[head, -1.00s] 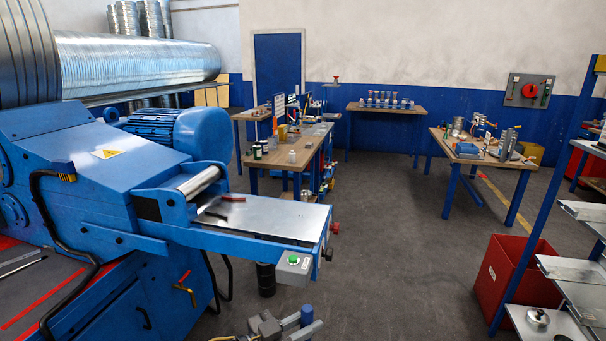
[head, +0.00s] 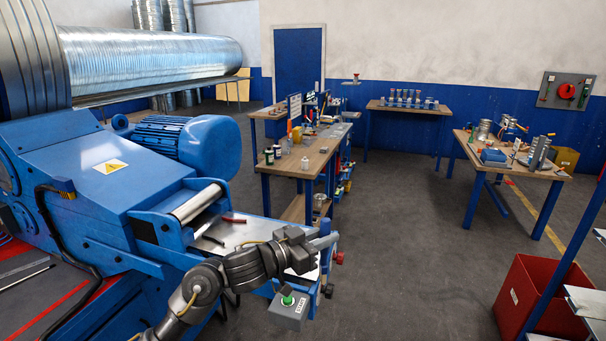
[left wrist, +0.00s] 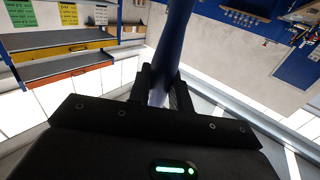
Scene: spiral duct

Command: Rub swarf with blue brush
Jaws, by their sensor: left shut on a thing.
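My left gripper (head: 311,245) is over the outer end of the blue machine's metal bed (head: 240,229). It is shut on a dark blue shaft (left wrist: 174,45), which stands between the two fingers in the left wrist view. The shaft looks like the blue brush's handle; no bristles can be made out. On the bed, left of the gripper, lie a small red-handled tool (head: 233,220) and a thin dark piece (head: 213,239). I cannot make out any swarf for certain. My arm and gripper hide part of the bed. My right gripper is in neither view.
A green-button box (head: 289,308) hangs at the bed's front edge, close below my left arm. A cluttered wooden workbench (head: 318,157) stands behind. A red bin (head: 540,296) stands at right. The floor (head: 410,250) between is clear.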

